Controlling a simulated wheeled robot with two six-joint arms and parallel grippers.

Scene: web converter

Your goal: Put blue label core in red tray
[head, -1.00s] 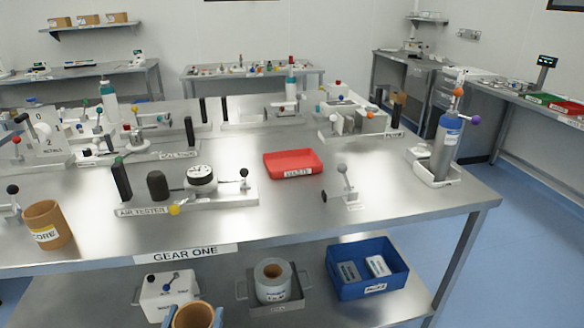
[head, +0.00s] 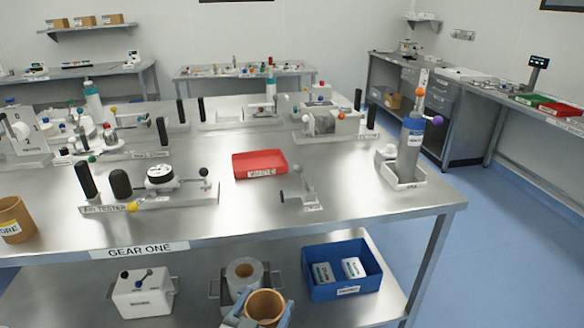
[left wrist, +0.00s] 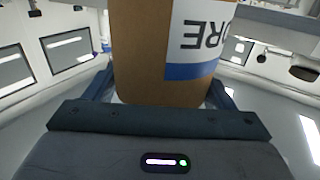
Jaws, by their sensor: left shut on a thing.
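A brown cardboard core (head: 263,304) is held in my left gripper (head: 261,317) at the bottom of the head view, in front of the bench's lower shelf. The left wrist view shows this core (left wrist: 140,55) between the fingers, with a white label that has a blue band and the letters "ORE", upside down. The red tray (head: 277,171) lies on the bench top, up and slightly left of the gripper in the picture, and looks empty. My right gripper is out of view.
Another brown core (head: 22,205) with a yellowish label stands at the bench's left. The air tester (head: 160,197) is left of the tray, a small grey stand (head: 300,192) right of it. The shelf below holds a blue bin (head: 318,292), a grey roll (head: 243,272) and a white box (head: 140,296).

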